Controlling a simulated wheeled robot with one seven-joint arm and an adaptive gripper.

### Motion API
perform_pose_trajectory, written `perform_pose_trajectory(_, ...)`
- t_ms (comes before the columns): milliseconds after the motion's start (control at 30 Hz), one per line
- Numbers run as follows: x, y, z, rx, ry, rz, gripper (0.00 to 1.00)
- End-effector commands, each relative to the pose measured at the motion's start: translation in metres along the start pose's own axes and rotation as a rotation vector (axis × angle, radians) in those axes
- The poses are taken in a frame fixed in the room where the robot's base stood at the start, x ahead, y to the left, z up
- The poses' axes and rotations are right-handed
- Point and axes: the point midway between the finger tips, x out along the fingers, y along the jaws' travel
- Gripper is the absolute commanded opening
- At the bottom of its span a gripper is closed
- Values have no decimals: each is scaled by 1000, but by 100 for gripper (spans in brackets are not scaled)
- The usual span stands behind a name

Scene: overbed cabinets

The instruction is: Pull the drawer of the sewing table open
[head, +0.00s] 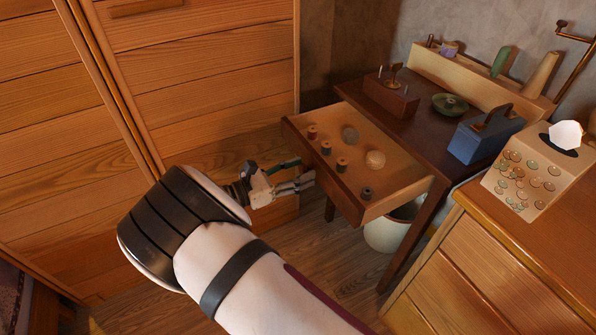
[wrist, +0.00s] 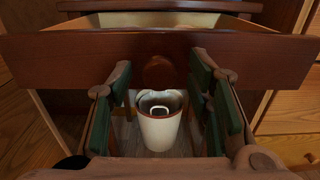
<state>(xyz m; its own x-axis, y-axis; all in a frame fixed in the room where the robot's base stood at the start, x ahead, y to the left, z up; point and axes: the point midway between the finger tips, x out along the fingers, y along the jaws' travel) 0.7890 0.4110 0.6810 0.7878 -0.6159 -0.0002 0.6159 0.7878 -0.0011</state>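The sewing table (head: 425,135) has a dark wooden top. Its drawer (head: 365,205) stands pulled far out toward the left, with several spools and round items inside. In the wrist view the drawer front (wrist: 60,62) spans the picture, with a round dark red knob (wrist: 159,72) at its middle. My gripper (head: 302,174) is just in front of the drawer front. In the wrist view its green-padded fingers (wrist: 160,80) are spread on either side of the knob, with gaps showing between pads and knob. The knob is hidden in the head view.
A white bin (head: 388,235) stands on the floor under the table; it also shows in the wrist view (wrist: 159,128). A tall wooden cabinet (head: 210,80) is on the left. A wooden chest of drawers (head: 500,280) is at the lower right. Open floor lies below the drawer.

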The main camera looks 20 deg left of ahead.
Motion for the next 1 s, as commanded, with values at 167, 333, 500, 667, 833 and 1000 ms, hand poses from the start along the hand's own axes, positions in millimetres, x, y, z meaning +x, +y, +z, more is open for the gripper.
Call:
perform_pose_trajectory(167,-5,1,0,1,1,2,46)
perform_pose_trajectory(333,-30,1,0,2,1,4,46)
perform_pose_trajectory(500,-66,1,-1,2,1,5,46)
perform_pose_trajectory(667,-95,0,-1,1,0,3,46)
perform_pose_trajectory(833,-114,0,-1,0,1,2,46)
perform_pose_trajectory(1000,-120,0,0,-1,0,0,46)
